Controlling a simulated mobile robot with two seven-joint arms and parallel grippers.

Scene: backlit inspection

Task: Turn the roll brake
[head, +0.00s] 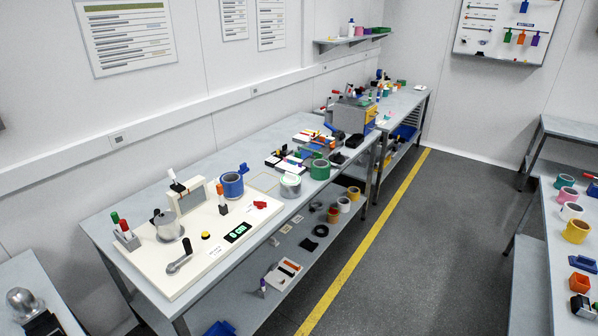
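On a pale board (215,262) at the near end of the long bench stands a silver-grey roll (168,226). In front of it is a dark grey lever or crank (179,258) with a rounded end, lying slanted over the board. This may be the roll brake; I cannot tell for certain. A yellow button (206,235) and a black display (237,232) with green characters sit to its right. Neither of my grippers shows in the head view.
A pen holder (127,237) stands at the board's left. More tape rolls and tools crowd the bench beyond. The floor (390,260) on the right is clear.

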